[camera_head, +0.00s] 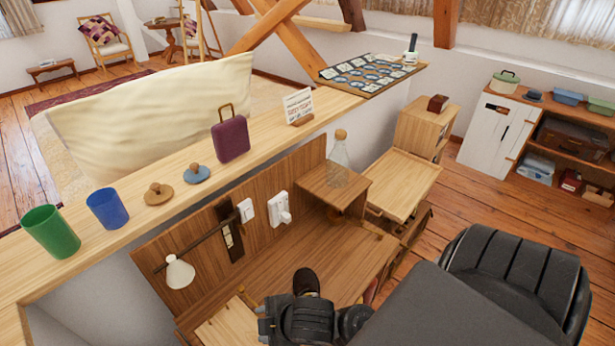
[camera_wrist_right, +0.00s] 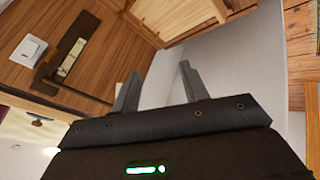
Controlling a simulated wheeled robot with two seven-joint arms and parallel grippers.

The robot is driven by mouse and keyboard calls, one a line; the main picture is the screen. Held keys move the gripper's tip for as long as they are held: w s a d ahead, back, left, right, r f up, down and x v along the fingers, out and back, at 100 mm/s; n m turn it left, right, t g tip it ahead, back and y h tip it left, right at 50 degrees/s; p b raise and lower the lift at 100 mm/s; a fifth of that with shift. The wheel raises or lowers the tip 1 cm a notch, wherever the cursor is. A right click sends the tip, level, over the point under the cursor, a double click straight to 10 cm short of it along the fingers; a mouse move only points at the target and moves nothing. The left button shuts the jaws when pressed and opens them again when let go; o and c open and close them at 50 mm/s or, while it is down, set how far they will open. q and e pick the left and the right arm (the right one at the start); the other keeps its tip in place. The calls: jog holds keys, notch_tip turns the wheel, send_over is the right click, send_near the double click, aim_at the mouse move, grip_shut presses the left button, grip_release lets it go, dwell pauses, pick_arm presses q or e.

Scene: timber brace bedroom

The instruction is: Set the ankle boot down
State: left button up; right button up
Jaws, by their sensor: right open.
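A dark brown rounded thing (camera_head: 306,282), which looks like part of the ankle boot, shows at the wooden desk (camera_head: 345,252) just beyond my right wrist in the head view. The rest of it is hidden behind the wrist, and I cannot tell how it rests. My right gripper (camera_wrist_right: 159,88) is open, with nothing between its two grey fingers in the wrist view. No boot shows in that view. In the head view, my right arm covers the fingers. My left gripper is not in view.
A lamp (camera_head: 179,272), a wall switch (camera_head: 246,210) and a plug (camera_head: 281,208) sit along the desk's back panel. A glass bottle (camera_head: 339,160) stands on a raised shelf. Cups, lids and a purple suitcase (camera_head: 231,140) line the ledge (camera_head: 120,226) behind.

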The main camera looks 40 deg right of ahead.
jog(key=w+a+r+n+y, duration=0.2)
jog(key=w+a+n+y, duration=0.3)
jog(key=n, duration=0.7)
jog(key=n+g+h, duration=0.6)
jog(key=n, duration=1.5)
send_near(308, 290)
jog(key=shift+w+f+p, duration=0.2)
jog(key=shift+f, duration=1.25)
jog(key=shift+w+f+p, duration=0.15)
jog(key=shift+f, duration=1.35)
jog(key=shift+a+f+p, duration=0.15)
jog(key=shift+f+p, duration=0.3)
jog(key=shift+p, duration=0.05)
jog(key=f, duration=0.2)
jog(key=f+p, duration=0.1)
jog(key=f, duration=0.1)
jog(key=shift+w+a+f, duration=0.1)
jog(key=shift+w+a, duration=0.15)
jog(key=shift+w, duration=0.15)
